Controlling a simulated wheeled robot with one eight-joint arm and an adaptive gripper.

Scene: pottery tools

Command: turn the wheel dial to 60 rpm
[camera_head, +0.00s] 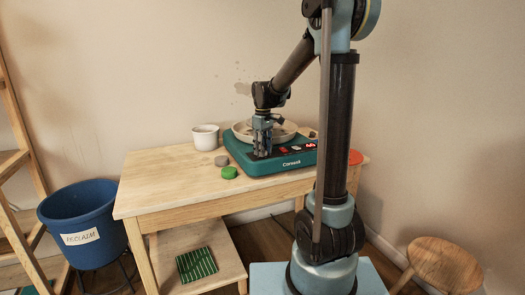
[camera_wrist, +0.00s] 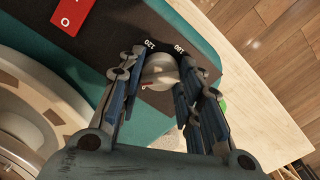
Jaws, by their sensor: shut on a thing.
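The teal pottery wheel (camera_head: 290,164), marked Conwell, sits on the wooden table, with a pale round pan (camera_head: 243,128) on top. My gripper (camera_head: 262,151) points down at the left part of its front panel. In the wrist view my gripper (camera_wrist: 162,66) is shut on the grey round dial (camera_wrist: 159,74), a finger on each side. Printed numbers, seemingly 120 and 180, show beyond the dial; its pointer setting is not clear. The head view hides the dial behind the gripper. A red display (camera_head: 311,145) is lit, too small to read. A red switch (camera_wrist: 70,14) marked O lies nearby.
The table's (camera_head: 150,185) left part is clear.

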